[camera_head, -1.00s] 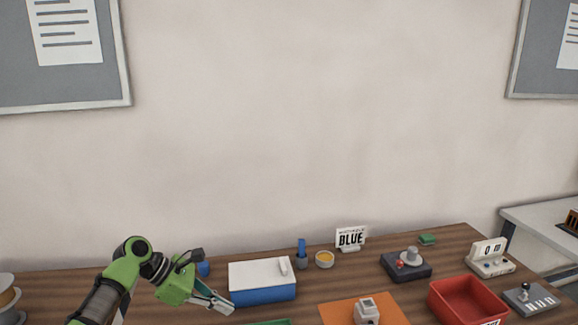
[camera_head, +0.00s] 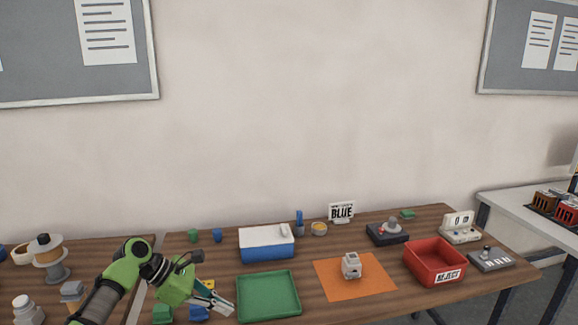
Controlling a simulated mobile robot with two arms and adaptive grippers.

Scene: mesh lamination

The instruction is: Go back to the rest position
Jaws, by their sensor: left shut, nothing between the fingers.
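My left gripper (camera_head: 228,308) is shut and empty. It is over the front left part of the wooden table, at the left edge of the green tray (camera_head: 268,298). My left arm is bent and comes in from the lower left. Whether the gripper touches the tray cannot be told. My right gripper is not in view.
A blue box with a white lid (camera_head: 266,242) stands behind the tray. An orange mat (camera_head: 378,285) bears a small pale device (camera_head: 351,266). A red REJECT bin (camera_head: 434,262) stands right. Blue pieces (camera_head: 198,313) lie by the gripper. A spool stand (camera_head: 50,260) is at left.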

